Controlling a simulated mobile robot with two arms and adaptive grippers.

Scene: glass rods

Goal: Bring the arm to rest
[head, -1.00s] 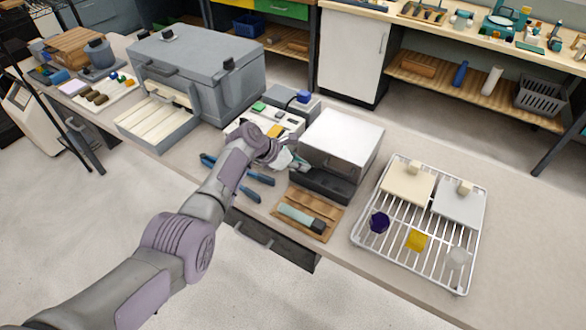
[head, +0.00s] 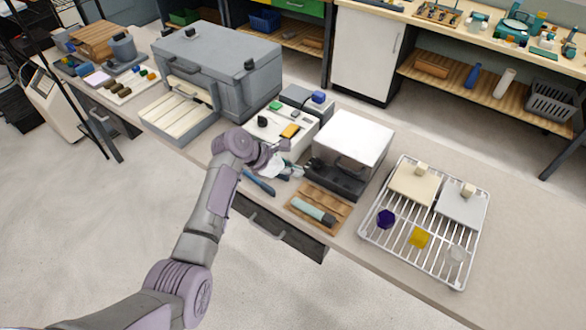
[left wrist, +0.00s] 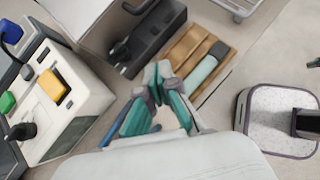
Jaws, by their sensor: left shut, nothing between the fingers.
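My left arm reaches in from the lower left of the head view, bent at the elbow. My left gripper (head: 292,172) is shut and empty. It hovers above the bench between the white device and the wooden tray, partly hidden by its own wrist. In the left wrist view its teal fingers (left wrist: 157,84) meet at the tips with nothing between them. My right gripper is not in view.
A white-topped box (head: 355,135) with a dark front tray stands right of the gripper. Close by are a white device (head: 283,140), blue-handled tools (head: 258,184) and a wooden tray (head: 337,205). A wire rack (head: 375,250) stands at right. Open floor lies in front.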

